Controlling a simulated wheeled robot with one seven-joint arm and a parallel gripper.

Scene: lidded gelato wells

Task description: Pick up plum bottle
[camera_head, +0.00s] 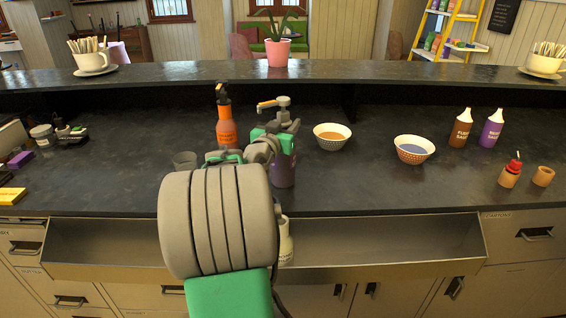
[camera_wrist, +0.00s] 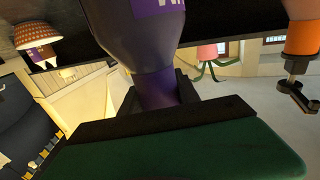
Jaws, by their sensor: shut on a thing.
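The plum bottle (camera_head: 284,168) stands roughly upright at the middle of the counter, with a metal pump head (camera_head: 281,103) above it. My gripper (camera_head: 272,136) is around its upper part, and my forearm covers part of the view in front of it. In the wrist view the plum bottle (camera_wrist: 157,88) comes down between the dark finger pads of my gripper (camera_wrist: 160,112), which is shut on its narrow neck. White lettering shows on its label, only partly in view. I cannot tell whether its base touches the counter.
Two bowls (camera_head: 331,137) (camera_head: 414,150) stand to the right. Brown (camera_head: 461,130) and purple (camera_head: 491,130) sauce bottles stand farther right. A raised ledge (camera_head: 400,72) runs behind.

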